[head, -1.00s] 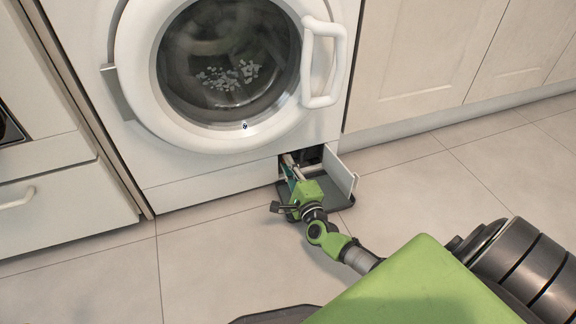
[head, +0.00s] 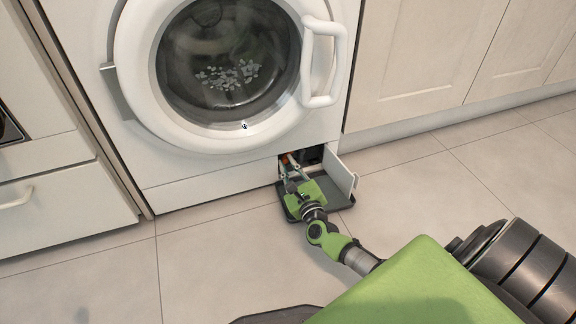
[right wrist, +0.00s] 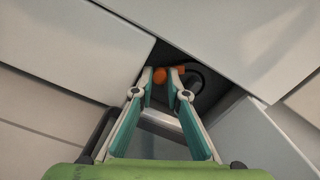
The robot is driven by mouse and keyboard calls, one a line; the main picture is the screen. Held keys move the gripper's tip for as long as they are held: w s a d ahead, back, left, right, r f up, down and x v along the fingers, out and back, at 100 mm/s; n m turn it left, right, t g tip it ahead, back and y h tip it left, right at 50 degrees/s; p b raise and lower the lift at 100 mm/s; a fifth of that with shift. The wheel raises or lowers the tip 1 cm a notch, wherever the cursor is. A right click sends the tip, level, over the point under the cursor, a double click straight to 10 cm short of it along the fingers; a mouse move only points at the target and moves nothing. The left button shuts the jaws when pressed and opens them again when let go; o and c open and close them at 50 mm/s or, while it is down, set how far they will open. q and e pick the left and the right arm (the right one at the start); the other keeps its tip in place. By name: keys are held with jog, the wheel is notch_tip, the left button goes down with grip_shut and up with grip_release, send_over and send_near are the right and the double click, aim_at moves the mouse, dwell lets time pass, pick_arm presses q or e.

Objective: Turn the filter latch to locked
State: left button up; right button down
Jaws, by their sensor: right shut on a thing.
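The filter latch is a small orange piece (right wrist: 160,76) inside the dark opening at the washer's lower right. In the head view it shows as an orange spot (head: 285,160). My right gripper (right wrist: 162,82) reaches into the opening with its fingertips on either side of the orange piece, shut on it. In the head view the right gripper (head: 291,170) is seen from above at the opening. The latch's exact angle is hard to tell, and its lower part is hidden between the fingers. My left gripper is not in view.
The white washer (head: 210,180) has its round door closed. A small white flap (head: 341,172) stands open right of the opening. A dark shallow tray (head: 335,203) lies on the floor under my gripper. Cabinets (head: 425,60) stand to the right; tiled floor in front is clear.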

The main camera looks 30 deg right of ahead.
jog(key=m, duration=0.3)
jog(key=shift+m, duration=2.2)
jog(key=c, duration=2)
grip_release()
jog(key=shift+s+a, duration=0.2)
jog(key=shift+s, duration=0.3)
jog(key=shift+d+v, duration=0.2)
jog(key=shift+v, duration=3.3)
